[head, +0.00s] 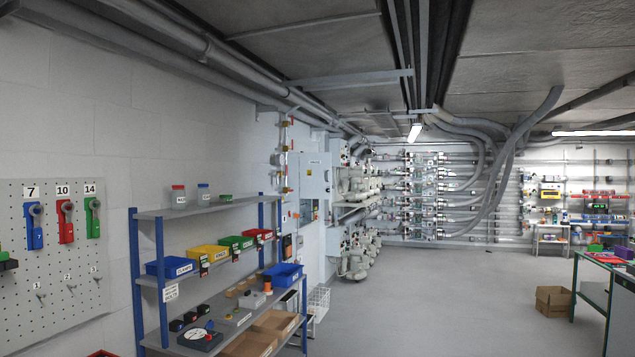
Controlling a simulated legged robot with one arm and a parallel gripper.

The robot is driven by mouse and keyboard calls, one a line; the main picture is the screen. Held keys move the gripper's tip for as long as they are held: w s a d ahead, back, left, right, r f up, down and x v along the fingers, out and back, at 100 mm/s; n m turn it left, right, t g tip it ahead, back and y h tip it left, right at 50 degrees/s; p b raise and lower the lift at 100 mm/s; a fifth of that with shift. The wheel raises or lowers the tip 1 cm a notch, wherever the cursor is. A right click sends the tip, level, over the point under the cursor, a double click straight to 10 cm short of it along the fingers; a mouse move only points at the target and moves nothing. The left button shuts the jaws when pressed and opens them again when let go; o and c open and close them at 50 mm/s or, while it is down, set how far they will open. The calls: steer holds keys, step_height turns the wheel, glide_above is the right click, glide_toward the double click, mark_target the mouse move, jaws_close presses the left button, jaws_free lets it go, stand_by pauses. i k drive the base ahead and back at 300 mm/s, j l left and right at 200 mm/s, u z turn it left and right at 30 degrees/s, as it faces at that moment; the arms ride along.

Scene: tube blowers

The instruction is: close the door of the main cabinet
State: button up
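A light grey wall cabinet (315,178) with a small dark label near its top stands in the middle distance, left of centre. It is past the shelf rack, along the left wall. A flat grey panel that looks like its door faces me. At this distance I cannot tell how far the door stands open. A bluish window-like area shows below the label, and the lower part is partly hidden by things on the rack. My gripper is not in view.
A blue-posted shelf rack (160,216) with coloured bins stands along the left wall, beside a pegboard (60,262). Blowers and pipes (355,235) lie beyond the cabinet. A cardboard box (552,301) and green-edged table (597,258) are at right. The central floor (430,300) is clear.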

mark_target(315, 168)
steer(key=i, duration=4.5)
steer(key=l+z, duration=0.05)
steer(key=l, duration=0.05)
